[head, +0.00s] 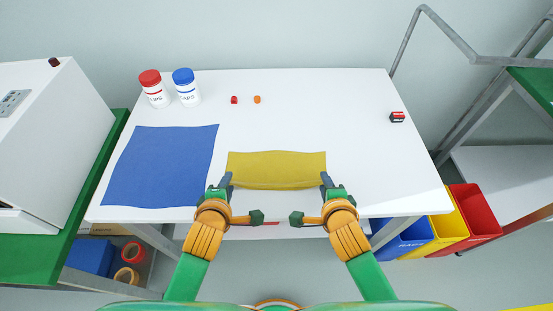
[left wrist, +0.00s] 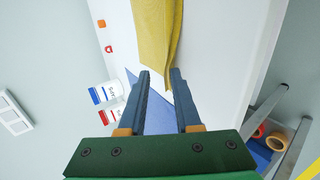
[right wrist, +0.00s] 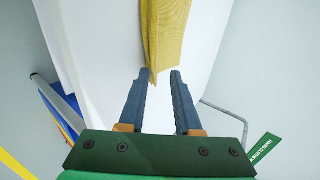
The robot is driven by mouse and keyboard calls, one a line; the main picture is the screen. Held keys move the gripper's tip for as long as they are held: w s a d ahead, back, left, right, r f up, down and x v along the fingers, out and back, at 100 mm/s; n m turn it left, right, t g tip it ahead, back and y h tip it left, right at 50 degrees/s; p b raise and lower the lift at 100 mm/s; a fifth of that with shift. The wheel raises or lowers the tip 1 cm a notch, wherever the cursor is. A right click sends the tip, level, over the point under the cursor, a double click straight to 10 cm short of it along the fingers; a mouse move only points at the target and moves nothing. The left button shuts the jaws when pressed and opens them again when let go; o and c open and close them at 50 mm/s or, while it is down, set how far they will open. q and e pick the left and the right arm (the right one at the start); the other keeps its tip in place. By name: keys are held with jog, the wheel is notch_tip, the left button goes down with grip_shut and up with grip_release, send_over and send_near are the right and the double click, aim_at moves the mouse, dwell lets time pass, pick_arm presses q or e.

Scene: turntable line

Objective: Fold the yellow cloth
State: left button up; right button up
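The yellow cloth (head: 277,168) lies as a wide, shallow strip near the front middle of the white table. Its front edge bows toward me and shows a darker band, perhaps a lifted or doubled edge. My left gripper (head: 228,182) is at its front left corner, and my right gripper (head: 325,182) is at its front right corner. In the left wrist view the fingers (left wrist: 162,74) stand apart, with the cloth (left wrist: 157,30) reaching between the tips. In the right wrist view the fingers (right wrist: 160,74) also stand apart, with a cloth corner (right wrist: 160,40) between them. Contact is unclear.
A blue cloth (head: 160,165) lies flat on the left of the table (head: 350,110). Behind it stand a red-lidded bottle (head: 153,90) and a blue-lidded bottle (head: 186,88). Small red (head: 234,100) and orange (head: 257,99) pieces lie nearby. The table's right side is mostly clear.

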pick_arm(q)
jog(key=shift+o, duration=1.1)
pick_arm(e)
jog(key=shift+o, duration=1.1)
pick_arm(q)
jog(key=shift+r, duration=0.3)
pick_arm(e)
jog(key=shift+r, duration=0.3)
pick_arm(q)
notch_tip(320, 180, up, 8)
jog(key=s, duration=0.2)
jog(key=shift+r, duration=0.2)
pick_arm(e)
notch_tip(320, 180, up, 8)
jog(key=s, duration=0.2)
jog(key=shift+r, duration=0.2)
